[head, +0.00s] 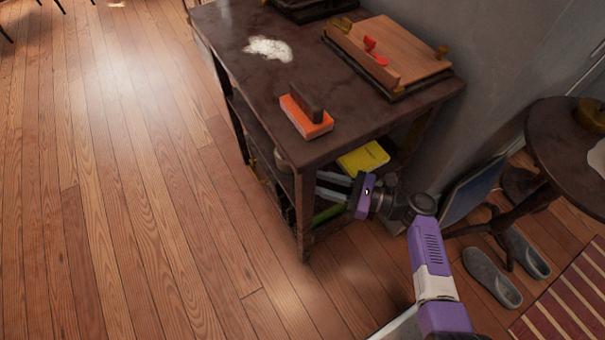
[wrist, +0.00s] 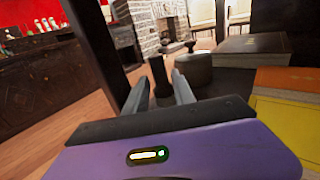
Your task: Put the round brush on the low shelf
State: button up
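My gripper (head: 336,187) reaches into the open side of the dark wooden table, under its top, at shelf level. In the wrist view my two grey fingers (wrist: 160,88) stand apart. A dark upright piece (wrist: 158,72) shows in the gap between them; I cannot tell whether they touch it. A dark grey round, short cylinder (wrist: 194,72) stands just right of it, beyond the right finger. It may be the round brush, but I cannot tell for sure. The low shelf is mostly hidden in the head view by the tabletop and my arm.
A yellow book (head: 363,157) lies under the top. A round table (head: 570,150) and slippers (head: 491,277) stand right. Floor at left is clear.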

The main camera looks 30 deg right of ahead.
jog(key=shift+v, duration=2.1)
